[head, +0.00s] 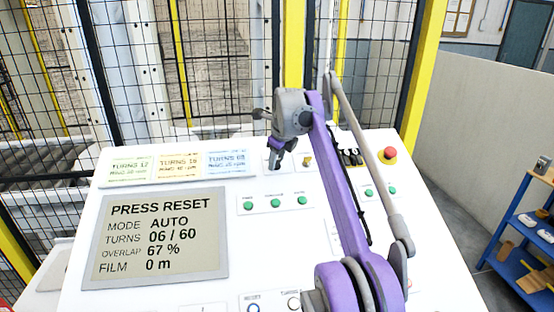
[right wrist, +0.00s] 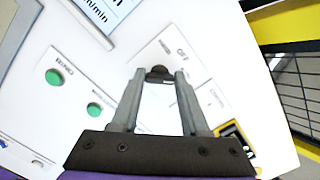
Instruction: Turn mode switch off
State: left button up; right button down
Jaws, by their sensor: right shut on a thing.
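The mode switch (right wrist: 158,73) is a small dark knob on the white panel, with the lettering OFF beside it in the right wrist view. My right gripper (right wrist: 158,76) is shut on this knob, one finger on each side; in the head view the gripper (head: 276,165) points down at the panel's upper middle and hides the knob. The display (head: 155,240) reads PRESS RESET, MODE AUTO, TURNS 06 / 60, OVERLAP 67 %, FILM 0 m. My left gripper is not in view.
Green buttons (head: 275,203) sit below the gripper. A yellow switch (head: 307,160) is just right of it, and a red emergency button (head: 389,154) is farther right. Three coloured cards (head: 179,165) lie along the panel's upper left. A mesh fence (head: 200,60) stands behind.

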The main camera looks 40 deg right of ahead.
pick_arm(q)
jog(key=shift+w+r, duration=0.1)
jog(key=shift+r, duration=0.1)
pick_arm(e)
jog(key=n+p, duration=0.1)
jog(key=n, duration=0.1)
jog(key=shift+r+n, duration=0.15)
jog(key=shift+n, duration=0.15)
jog(key=n+p, duration=0.1)
jog(key=n, duration=0.1)
jog(key=shift+n+p, duration=0.3)
jog(key=shift+n+y+p, duration=0.3)
jog(key=shift+n, duration=0.7)
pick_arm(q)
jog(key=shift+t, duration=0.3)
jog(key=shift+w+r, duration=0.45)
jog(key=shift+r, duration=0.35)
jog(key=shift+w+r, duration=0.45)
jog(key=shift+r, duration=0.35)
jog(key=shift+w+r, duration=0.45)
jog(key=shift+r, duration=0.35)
pick_arm(e)
jog(key=shift+n, duration=0.8)
jog(key=shift+c, duration=2)
grip_release()
